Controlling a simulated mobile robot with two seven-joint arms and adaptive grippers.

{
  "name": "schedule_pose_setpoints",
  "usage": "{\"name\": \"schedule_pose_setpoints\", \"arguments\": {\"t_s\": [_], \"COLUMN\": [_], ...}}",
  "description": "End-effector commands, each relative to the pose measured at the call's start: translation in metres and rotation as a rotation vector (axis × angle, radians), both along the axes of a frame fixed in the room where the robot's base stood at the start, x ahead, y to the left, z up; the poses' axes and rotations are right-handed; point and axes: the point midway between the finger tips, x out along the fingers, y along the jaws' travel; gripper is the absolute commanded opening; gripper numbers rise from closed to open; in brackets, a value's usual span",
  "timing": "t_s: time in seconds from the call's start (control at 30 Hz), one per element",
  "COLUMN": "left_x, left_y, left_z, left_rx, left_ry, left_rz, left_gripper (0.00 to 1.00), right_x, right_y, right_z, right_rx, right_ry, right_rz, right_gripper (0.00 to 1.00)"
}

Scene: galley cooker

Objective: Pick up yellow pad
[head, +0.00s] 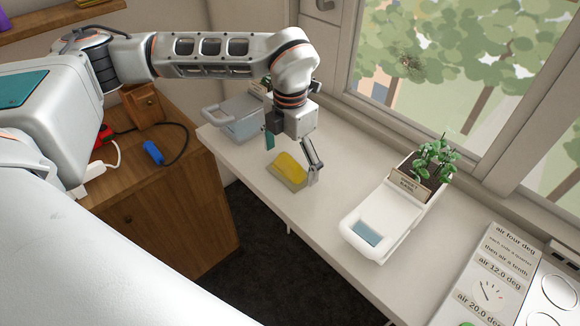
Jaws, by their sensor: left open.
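The yellow pad (290,167) lies tilted on a small beige block or tray (287,184) on the white counter. My left gripper (289,158) comes down from above, with one finger to the left of the pad and the other to its right. The gripper is open, and the pad shows below and between the fingers. Whether a finger touches the pad or the block, I cannot tell. My right gripper is not in view.
A grey handled container (233,118) stands behind on the counter (325,228). A white planter (384,222) with a plant (436,160) stands to the right. A sign panel (488,290) is at far right. A wooden cabinet (180,215) stands left, across a dark gap.

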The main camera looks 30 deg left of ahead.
Motion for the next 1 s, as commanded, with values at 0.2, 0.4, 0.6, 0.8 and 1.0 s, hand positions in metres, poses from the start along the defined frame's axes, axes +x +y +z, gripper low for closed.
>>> {"name": "schedule_pose_setpoints", "arguments": {"t_s": [0.2, 0.4, 0.6, 0.8, 1.0], "left_x": [0.0, 0.0, -0.0004, -0.0021, -0.0032], "left_y": [0.0001, 0.0001, 0.0003, 0.0006, 0.0006], "left_z": [-0.0098, -0.0096, -0.0103, -0.0131, -0.0144], "left_rx": [0.0, 0.0, 0.0, 0.002, 0.003], "left_ry": [-0.001, 0.0, 0.001, 0.007, 0.011], "left_rz": [0.0, 0.001, 0.0, 0.0, -0.001], "left_gripper": [0.96, 0.8, 0.32, 0.3, 0.3], "right_x": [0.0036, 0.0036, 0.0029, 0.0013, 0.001], "right_y": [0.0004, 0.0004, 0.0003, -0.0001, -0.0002], "right_z": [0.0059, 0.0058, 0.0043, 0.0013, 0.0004], "right_rx": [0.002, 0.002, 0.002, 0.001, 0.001], "right_ry": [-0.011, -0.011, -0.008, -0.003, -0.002], "right_rz": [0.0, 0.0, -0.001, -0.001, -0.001], "right_gripper": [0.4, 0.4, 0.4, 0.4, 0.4]}}
